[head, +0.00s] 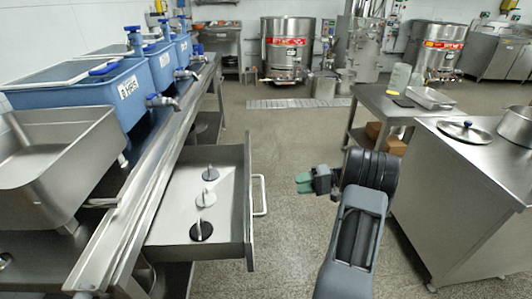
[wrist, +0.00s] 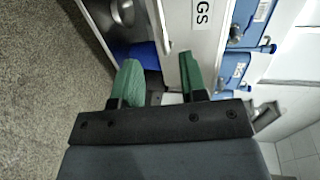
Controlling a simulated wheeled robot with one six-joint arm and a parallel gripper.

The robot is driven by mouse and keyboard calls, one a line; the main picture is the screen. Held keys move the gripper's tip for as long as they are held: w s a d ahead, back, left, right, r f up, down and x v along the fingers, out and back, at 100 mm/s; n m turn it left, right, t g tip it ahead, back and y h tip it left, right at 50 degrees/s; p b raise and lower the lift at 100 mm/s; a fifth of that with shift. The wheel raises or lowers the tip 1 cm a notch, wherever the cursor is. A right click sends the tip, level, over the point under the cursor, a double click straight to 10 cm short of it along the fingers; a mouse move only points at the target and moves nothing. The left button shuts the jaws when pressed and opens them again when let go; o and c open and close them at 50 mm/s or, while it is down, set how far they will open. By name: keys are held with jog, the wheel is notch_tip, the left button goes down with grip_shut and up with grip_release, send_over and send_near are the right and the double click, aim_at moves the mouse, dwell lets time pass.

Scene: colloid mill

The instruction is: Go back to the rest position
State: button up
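My gripper (head: 304,183) is held in the air over the aisle, to the right of the open drawer (head: 165,238). It points left in the head view and is apart from the drawer. In the wrist view, its two green fingers (wrist: 158,75) stand well apart, with nothing held between them. My dark grey arm rises from the bottom of the head view and bends at the black wrist joint.
The drawer holds several small knob-like parts (head: 205,198) and its handle (head: 260,180) juts into the aisle. Blue tubs (head: 122,88) stand on the left bench. A steel cabinet (head: 455,185) and side table (head: 370,95) stand right. The aisle floor (head: 285,135) is clear.

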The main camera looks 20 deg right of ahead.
jog(key=s+a+r+n+g+h+p, duration=0.1)
jog(key=s+a+r+g+h+p, duration=0.2)
jog(key=a+r+p, duration=0.55)
jog(key=s+a+r+n+g+h+p, duration=0.1)
jog(key=s+a+r+g+h+p, duration=0.15)
jog(key=a+r+p, duration=0.6)
jog(key=s+a+r+n+t+h+p, duration=0.1)
jog(key=s+r+h+p, duration=0.3)
jog(key=r, duration=0.5)
jog(key=s+a+r+n+t+h+p, duration=0.1)
jog(key=s+a+r+t+h+p, duration=0.1)
jog(key=s+r+h+p, duration=0.3)
notch_tip(320, 180, up, 4)
jog(key=shift+s+a+f+t+p, duration=0.15)
jog(key=shift+s+a+t+p, duration=0.2)
jog(key=shift+s+p, duration=0.45)
jog(key=shift+a, duration=0.15)
